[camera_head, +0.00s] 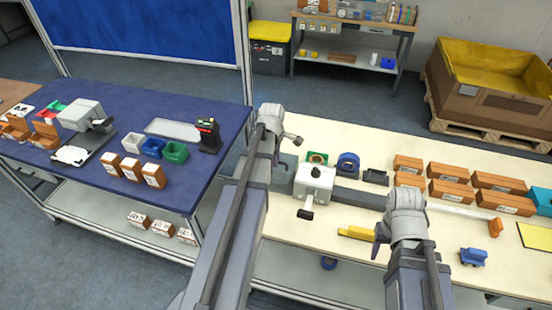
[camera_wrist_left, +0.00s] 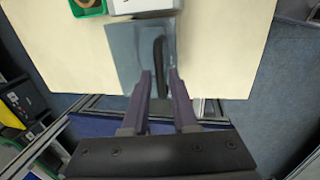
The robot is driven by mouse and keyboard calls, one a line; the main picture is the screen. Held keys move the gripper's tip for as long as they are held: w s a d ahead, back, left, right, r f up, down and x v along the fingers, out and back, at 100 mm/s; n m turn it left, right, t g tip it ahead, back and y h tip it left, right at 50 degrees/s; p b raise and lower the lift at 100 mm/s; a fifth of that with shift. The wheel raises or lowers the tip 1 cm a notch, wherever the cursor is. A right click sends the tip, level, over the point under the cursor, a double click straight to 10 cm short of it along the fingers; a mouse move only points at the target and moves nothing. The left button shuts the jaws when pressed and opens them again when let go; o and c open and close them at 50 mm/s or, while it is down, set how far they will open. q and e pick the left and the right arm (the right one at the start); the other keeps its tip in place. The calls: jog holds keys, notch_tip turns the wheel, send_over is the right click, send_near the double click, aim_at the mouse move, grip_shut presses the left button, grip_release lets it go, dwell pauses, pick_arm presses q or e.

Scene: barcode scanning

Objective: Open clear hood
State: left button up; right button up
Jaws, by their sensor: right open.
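A grey-blue, see-through-looking panel (camera_wrist_left: 128,50), which I take to be the clear hood, lies at the left end of the white machine (camera_head: 314,182). In the head view my left arm partly hides this panel (camera_head: 284,172). A dark curved handle (camera_wrist_left: 158,50) stands on it in the left wrist view. My left gripper (camera_wrist_left: 160,74) is open. Its two fingers point at the handle, one on each side in the picture; I cannot tell whether they touch it. My right gripper (camera_head: 379,240) is open and empty over the bench, beside a yellow tool (camera_head: 356,233).
The cream bench (camera_head: 300,240) holds a blue ring-shaped device (camera_head: 348,163), several brown boxes (camera_head: 450,172) and a small blue object (camera_head: 473,257). A blue-topped table (camera_head: 165,100) with boxes and bins stands to the left, across a narrow gap.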

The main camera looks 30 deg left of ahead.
pick_arm(q)
grip_shut()
dwell(1.1)
